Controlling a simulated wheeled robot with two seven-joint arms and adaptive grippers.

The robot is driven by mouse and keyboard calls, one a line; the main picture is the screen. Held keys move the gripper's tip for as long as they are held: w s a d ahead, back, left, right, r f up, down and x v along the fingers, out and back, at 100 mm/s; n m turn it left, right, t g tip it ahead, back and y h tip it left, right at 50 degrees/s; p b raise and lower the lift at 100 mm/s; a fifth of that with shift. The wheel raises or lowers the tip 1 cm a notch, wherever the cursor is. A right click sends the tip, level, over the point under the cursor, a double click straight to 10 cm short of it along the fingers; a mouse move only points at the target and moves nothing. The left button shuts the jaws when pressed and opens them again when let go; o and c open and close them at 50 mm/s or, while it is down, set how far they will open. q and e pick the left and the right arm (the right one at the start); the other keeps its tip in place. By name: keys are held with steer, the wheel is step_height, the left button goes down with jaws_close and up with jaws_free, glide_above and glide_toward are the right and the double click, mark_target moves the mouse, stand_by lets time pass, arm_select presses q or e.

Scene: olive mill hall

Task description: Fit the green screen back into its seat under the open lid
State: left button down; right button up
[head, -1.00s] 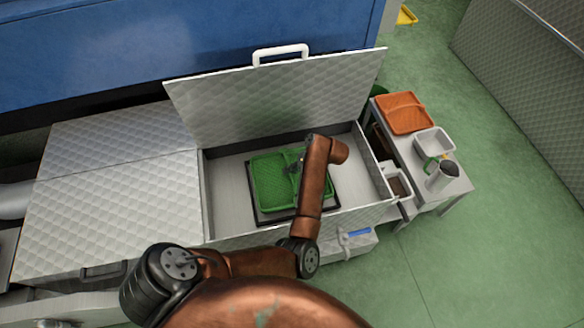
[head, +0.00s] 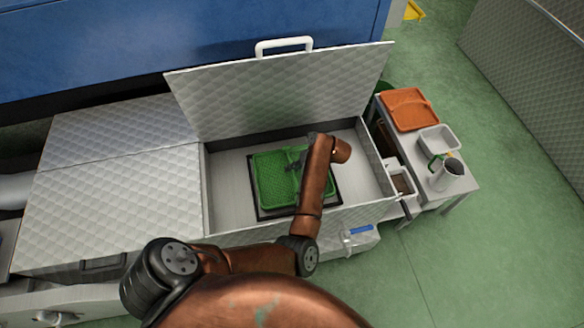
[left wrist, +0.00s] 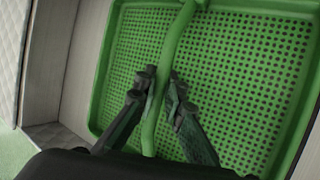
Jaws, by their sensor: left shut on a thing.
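The green screen (head: 270,185), a perforated tray with a raised bar across its middle, is inside the open bin. It is over the dark square seat (head: 265,214), whose border shows along its left and front sides; I cannot tell whether it rests fully in it. The quilted metal lid (head: 280,95) stands open behind. My left gripper (head: 298,162) is over the screen; in the left wrist view its fingers (left wrist: 158,92) are shut on the green bar (left wrist: 172,50). My arm hides the screen's right part. My right gripper is not in view.
The bin's front wall (head: 235,240) and a closed quilted lid (head: 120,190) border the opening. At right a side table holds an orange tray (head: 408,108), a white tray (head: 438,140) and a metal jug (head: 447,174). A blue-handled tool (head: 358,231) lies in front of the bin.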

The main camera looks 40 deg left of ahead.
mark_target(288, 174)
arm_select(q)
steer(key=shift+f+b, duration=0.75)
steer(key=shift+f, duration=0.7)
steer(key=c, duration=1.9)
jaws_free()
steer(key=shift+c, duration=0.2)
steer(key=shift+f, duration=0.1)
steer(key=v, duration=1.2)
